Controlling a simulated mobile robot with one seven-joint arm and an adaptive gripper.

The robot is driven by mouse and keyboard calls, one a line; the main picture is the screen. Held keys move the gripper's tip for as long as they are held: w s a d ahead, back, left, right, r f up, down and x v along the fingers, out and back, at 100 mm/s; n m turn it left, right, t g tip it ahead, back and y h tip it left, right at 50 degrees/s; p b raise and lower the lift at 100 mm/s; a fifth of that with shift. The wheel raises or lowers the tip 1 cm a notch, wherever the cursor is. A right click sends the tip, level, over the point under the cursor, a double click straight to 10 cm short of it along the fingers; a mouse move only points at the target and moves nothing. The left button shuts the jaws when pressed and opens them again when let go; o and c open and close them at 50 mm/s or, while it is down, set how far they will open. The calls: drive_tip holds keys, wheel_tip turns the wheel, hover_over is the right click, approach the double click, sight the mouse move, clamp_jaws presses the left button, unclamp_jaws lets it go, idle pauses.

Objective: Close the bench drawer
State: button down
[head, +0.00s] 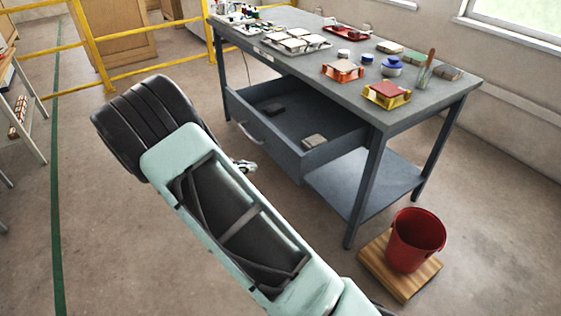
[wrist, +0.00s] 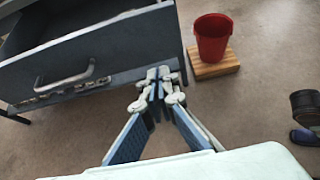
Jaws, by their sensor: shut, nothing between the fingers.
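The bench drawer (head: 262,145) is pulled well out from under the grey bench top (head: 345,85). Its front faces left and carries a curved metal handle (head: 248,133). In the wrist view the drawer front (wrist: 100,50) fills the upper left, with the handle (wrist: 66,76) at left. My gripper (wrist: 158,76) is shut and empty, by the lower right end of the drawer front in that view; I cannot tell whether it touches. In the head view my arm hides most of the gripper.
A red bucket (head: 416,240) stands on a wooden board (head: 385,272) by the bench's front leg. Trays, tiles and jars cover the bench top. A yellow railing (head: 95,45) runs behind. The floor left of the drawer is open.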

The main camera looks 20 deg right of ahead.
sight(356, 130)
drive_tip(key=x, duration=0.8)
drive_tip(key=r+b+x, duration=0.1)
drive_tip(key=x, duration=0.3)
drive_tip(key=shift+d+f, duration=0.1)
drive_tip(key=shift+d, duration=0.3)
drive_tip(key=shift+w+d, duration=0.25)
drive_tip(key=shift+d, duration=0.4)
drive_tip(key=shift+d, duration=0.15)
drive_tip(key=w+d, duration=0.3)
drive_tip(key=d, duration=0.6)
drive_tip(key=w+d, duration=0.3)
drive_tip(key=d, duration=0.7)
drive_tip(key=w+d, duration=0.3)
drive_tip(key=d, duration=0.7)
drive_tip(key=shift+w+d+b, duration=0.2)
drive_tip(key=shift+w+b, duration=0.1)
drive_tip(key=shift+b, duration=0.1)
drive_tip(key=shift+w+d, duration=0.1)
drive_tip(key=shift+d, duration=0.15)
drive_tip(key=shift+d+r, duration=0.1)
drive_tip(key=shift+r, duration=0.25)
